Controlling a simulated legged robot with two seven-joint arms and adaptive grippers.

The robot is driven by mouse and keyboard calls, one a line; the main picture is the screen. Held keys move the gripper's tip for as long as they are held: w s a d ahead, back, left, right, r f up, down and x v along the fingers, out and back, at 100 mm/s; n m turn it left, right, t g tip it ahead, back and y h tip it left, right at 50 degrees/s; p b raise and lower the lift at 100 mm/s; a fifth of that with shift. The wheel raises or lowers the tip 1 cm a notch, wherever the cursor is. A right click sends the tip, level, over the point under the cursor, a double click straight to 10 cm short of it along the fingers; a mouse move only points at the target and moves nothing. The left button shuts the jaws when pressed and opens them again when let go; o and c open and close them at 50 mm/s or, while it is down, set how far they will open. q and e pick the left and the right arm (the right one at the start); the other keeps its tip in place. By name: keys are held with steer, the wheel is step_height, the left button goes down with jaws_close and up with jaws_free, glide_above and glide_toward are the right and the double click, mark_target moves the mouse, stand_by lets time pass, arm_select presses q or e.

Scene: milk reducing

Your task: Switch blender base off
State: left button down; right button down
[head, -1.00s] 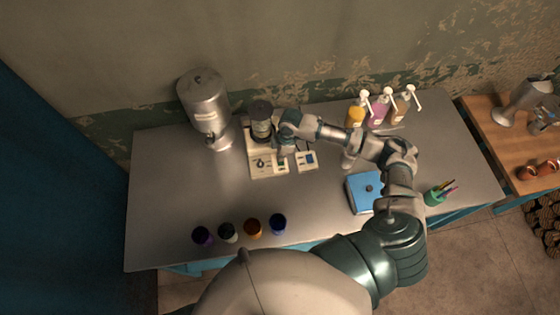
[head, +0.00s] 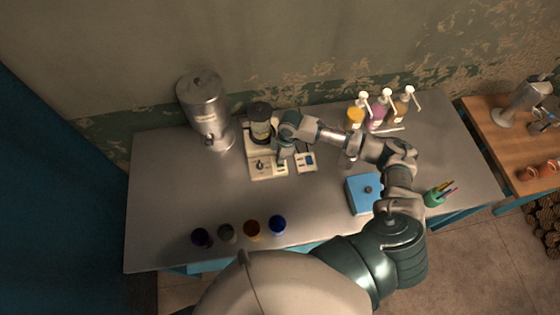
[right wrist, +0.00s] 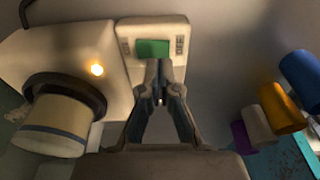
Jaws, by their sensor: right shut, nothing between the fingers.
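The white blender base (head: 268,150) stands at the back left of the table. Its front carries a round dark knob (head: 260,164). A jar (head: 261,124) with a dark lid and yellowish contents sits on its rear part. The base also shows in the right wrist view (right wrist: 65,55), with an orange light glowing on it. My right gripper (head: 282,158) is shut and empty, low over the base's right side. In the right wrist view its fingertips (right wrist: 159,65) overlap the edge of a small white device. Whether they touch anything is unclear. My left gripper is not in view.
A metal dispenser (head: 206,110) stands left. Several cups (head: 252,228) line the front edge; pump bottles (head: 377,110) are behind, a blue box (head: 362,192) at right.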

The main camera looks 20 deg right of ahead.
steer(key=shift+f+b, duration=0.45)
steer(key=shift+f, duration=0.9)
stand_by(0.8)
steer(key=shift+s, duration=0.1)
step_height(320, 180, up, 5)
steer(key=p, duration=0.5)
steer(key=shift+f, duration=0.1)
steer(key=shift+r+p, duration=0.25)
steer(key=shift+p, duration=0.15)
steer(key=shift+r, duration=0.9)
steer(key=shift+f, duration=0.1)
